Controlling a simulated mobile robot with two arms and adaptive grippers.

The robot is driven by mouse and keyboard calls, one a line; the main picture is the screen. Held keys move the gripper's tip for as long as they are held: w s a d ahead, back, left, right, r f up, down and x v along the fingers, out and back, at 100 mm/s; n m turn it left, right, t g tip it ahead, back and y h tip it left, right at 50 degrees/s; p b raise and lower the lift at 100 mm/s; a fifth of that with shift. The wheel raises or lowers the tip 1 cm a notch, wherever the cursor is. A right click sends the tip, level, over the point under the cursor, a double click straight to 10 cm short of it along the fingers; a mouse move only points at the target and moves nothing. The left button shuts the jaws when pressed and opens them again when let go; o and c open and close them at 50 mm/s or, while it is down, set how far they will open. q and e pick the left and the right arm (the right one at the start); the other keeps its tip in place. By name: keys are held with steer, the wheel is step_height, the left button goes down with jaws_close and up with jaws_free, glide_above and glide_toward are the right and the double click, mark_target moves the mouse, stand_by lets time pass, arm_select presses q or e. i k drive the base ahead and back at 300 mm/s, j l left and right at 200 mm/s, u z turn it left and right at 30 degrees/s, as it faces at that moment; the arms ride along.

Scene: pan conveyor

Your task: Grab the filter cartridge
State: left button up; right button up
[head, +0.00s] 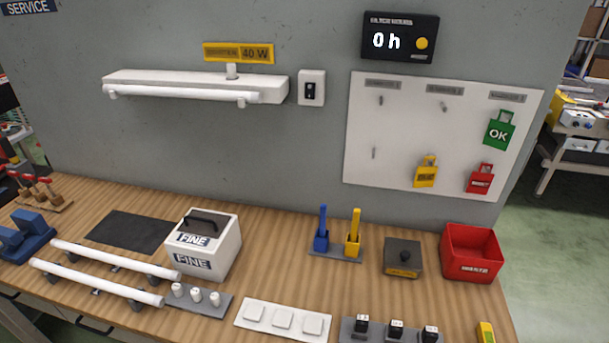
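A white box-shaped unit (204,246) with a black handle on top stands on the wooden bench, left of the middle. It carries two dark labels reading "FINE". It is the only thing here that looks like a filter cartridge, but no label calls it that. It stands upright, with nothing on top of it. Neither of my grippers shows in the head view.
A dark mat (130,231) lies left of the box. Two white tubes (98,286) on supports and a grey holder (199,300) with small white parts stand close in front. A white tray (284,320) with square pads is front right. Bare bench lies right of the box.

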mark_target(204, 245)
steer(key=j+z, duration=0.25)
steer(key=j, duration=1.2)
